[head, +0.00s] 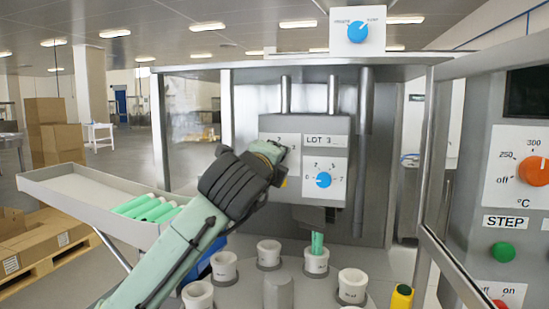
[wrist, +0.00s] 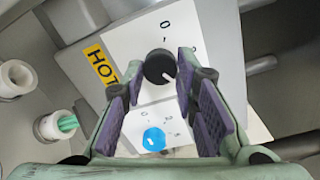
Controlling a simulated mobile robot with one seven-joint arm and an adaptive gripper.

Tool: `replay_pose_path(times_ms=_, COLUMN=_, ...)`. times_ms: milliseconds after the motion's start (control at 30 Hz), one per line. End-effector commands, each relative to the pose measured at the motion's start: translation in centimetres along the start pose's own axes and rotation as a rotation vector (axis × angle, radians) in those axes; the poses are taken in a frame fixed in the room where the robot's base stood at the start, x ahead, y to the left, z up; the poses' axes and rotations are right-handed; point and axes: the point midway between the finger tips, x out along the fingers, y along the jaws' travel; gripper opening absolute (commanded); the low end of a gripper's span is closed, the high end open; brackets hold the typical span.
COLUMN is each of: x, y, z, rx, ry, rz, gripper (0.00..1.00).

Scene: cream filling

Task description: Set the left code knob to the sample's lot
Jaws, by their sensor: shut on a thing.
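The left code knob is black with a white pointer line (wrist: 160,66) and sits on a white dial plate in the wrist view. Its pointer slants to the lower right there. My gripper (wrist: 160,78) has its purple-padded fingers on either side of this knob and is shut on it. In the head view my gripper (head: 272,156) covers the knob and most of its dial. The grey code box (head: 303,131) carries a display reading "LOT 3" followed by what looks like a blank. The right code knob (head: 323,180) is blue; it also shows in the wrist view (wrist: 153,139).
A tray (head: 90,196) with green tubes is at left. An orange dial (head: 534,170) and green button (head: 502,252) are at right. A blue knob (head: 357,32) is on top.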

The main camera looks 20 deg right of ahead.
Motion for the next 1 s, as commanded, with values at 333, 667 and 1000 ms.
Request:
replay_pose_path(times_ms=333, x=-0.02, y=-0.22, z=0.12, rx=0.009, ry=-0.003, rz=-0.005, gripper=0.00)
replay_pose_path(times_ms=667, x=-0.02, y=-0.14, z=0.06, rx=0.008, ry=-0.002, rz=-0.003, gripper=0.43)
replay_pose_path(times_ms=1000, x=-0.05, y=-0.06, z=0.02, rx=0.007, ry=-0.001, rz=-0.001, gripper=0.47)
